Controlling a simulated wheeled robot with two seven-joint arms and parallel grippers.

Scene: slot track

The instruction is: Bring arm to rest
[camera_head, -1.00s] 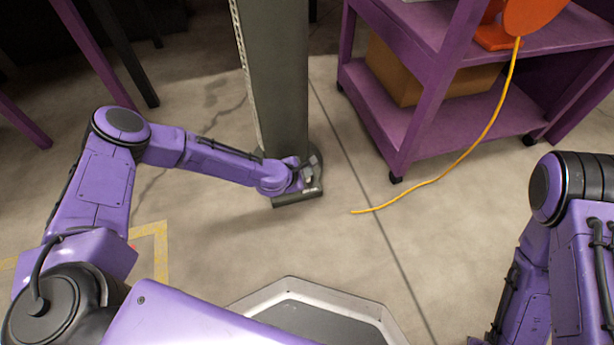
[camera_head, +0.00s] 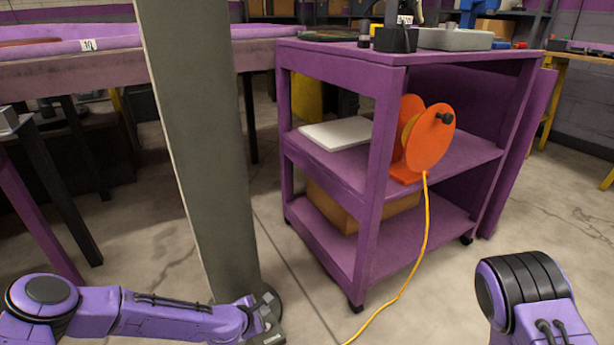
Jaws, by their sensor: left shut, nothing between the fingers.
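My left arm comes in from the lower left, stretched to the right and low in the picture. Its gripper (camera_head: 268,322) is at the bottom, in front of the foot of the grey-green post (camera_head: 205,150). The fingers look shut and hold nothing. My right arm shows only as a purple and black joint at the lower right. Its gripper is out of view.
A purple cart (camera_head: 375,200) with shelves stands right of the post. It carries an orange cable reel (camera_head: 432,140), whose yellow cable (camera_head: 408,285) runs down to the floor. A cardboard box (camera_head: 345,208) sits on the low shelf. Floor at the right is clear.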

